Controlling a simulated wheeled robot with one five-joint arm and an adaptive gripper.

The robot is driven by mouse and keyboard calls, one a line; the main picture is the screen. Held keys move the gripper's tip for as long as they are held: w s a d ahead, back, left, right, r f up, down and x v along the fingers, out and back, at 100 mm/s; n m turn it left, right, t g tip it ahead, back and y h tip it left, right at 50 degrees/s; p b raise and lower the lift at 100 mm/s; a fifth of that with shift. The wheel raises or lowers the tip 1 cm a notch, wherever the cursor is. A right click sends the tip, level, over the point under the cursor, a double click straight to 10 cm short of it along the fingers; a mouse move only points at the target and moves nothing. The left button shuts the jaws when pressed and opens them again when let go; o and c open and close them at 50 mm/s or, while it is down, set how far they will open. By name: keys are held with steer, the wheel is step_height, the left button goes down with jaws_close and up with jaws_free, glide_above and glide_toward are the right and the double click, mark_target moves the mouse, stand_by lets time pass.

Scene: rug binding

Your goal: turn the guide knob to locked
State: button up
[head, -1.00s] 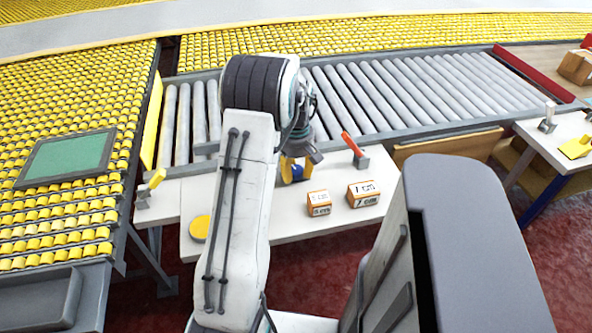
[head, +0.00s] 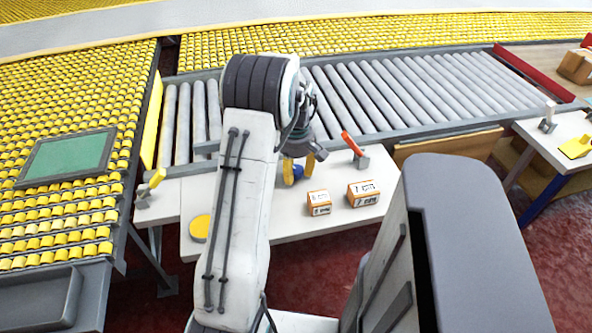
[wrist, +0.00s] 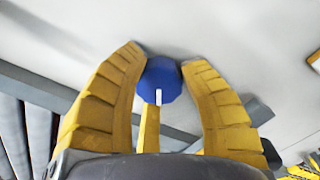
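The guide knob is blue with a white mark, and it stands on the white tabletop. In the wrist view the knob (wrist: 158,82) lies between my two yellow fingertips, its white mark pointing down the picture. In the head view only part of the knob (head: 298,173) shows below my gripper (head: 301,165). In the wrist view my gripper (wrist: 165,58) is open, one finger on each side of the knob, very near its edges. I cannot tell whether either finger touches it. A yellow strip (wrist: 149,130) runs below the knob in the wrist view.
Two orange-and-white boxes, a smaller one (head: 319,203) and a larger one (head: 363,193), stand to the right on the table. A red-handled lever (head: 353,145) is close right of my gripper. A yellow disc (head: 200,228) lies at left. The roller conveyor (head: 400,95) runs behind.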

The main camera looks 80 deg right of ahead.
mark_target(296, 169)
steer(key=o, duration=0.5)
steer(key=shift+c, duration=0.2)
step_height(296, 169, up, 12)
stand_by(0.4)
stand_by(0.8)
